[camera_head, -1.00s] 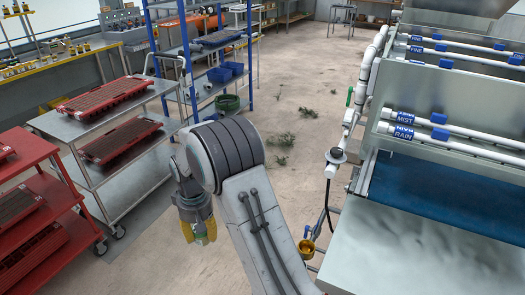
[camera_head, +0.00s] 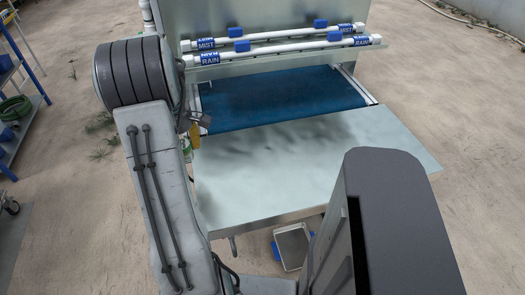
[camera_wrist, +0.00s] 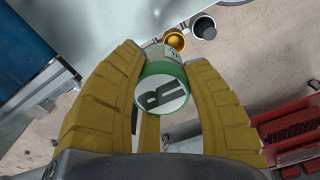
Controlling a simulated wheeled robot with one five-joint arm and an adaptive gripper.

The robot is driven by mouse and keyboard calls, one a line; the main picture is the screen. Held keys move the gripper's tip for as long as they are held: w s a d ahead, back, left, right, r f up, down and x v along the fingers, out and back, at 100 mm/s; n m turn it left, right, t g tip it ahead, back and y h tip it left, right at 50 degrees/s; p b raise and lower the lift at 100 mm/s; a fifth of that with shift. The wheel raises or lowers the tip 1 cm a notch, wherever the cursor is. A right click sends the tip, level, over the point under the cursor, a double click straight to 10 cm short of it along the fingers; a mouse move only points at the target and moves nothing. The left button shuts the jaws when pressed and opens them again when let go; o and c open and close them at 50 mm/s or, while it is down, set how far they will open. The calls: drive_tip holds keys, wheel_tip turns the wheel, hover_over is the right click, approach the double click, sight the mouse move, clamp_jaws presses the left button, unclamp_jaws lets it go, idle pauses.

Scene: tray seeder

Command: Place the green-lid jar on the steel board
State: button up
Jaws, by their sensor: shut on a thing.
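The green-lid jar (camera_wrist: 162,90) is between the yellow fingers of my gripper (camera_wrist: 160,62) in the wrist view. Its green lid with a white label faces the camera, and part of its body shows beyond the lid. My gripper is shut on it. In the head view my gripper (camera_head: 193,138) is partly hidden behind my arm, at the left edge of the steel board. The steel board (camera_head: 310,170) is a bare, flat metal plate in front of the blue belt. Its surface also shows at the upper left of the wrist view (camera_wrist: 105,18).
The blue belt (camera_head: 280,98) and white spray pipes (camera_head: 285,49) lie behind the board. A small metal tray (camera_head: 292,246) is below its front edge. In the wrist view, a yellow cup (camera_wrist: 175,41), a black cup (camera_wrist: 204,28) and red racks (camera_wrist: 292,130) are near.

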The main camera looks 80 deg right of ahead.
drive_tip(key=s+d+r, duration=0.1)
drive_tip(key=s+d, duration=0.2)
drive_tip(key=s, duration=1.8)
drive_tip(key=p, duration=0.1)
hover_over(258, 152)
drive_tip(key=shift+n, duration=0.4)
wheel_tip(258, 152, down, 6)
drive_tip(key=shift+f, duration=2.05)
drive_tip(key=shift+f, duration=0.15)
drive_tip(key=o, duration=1.1)
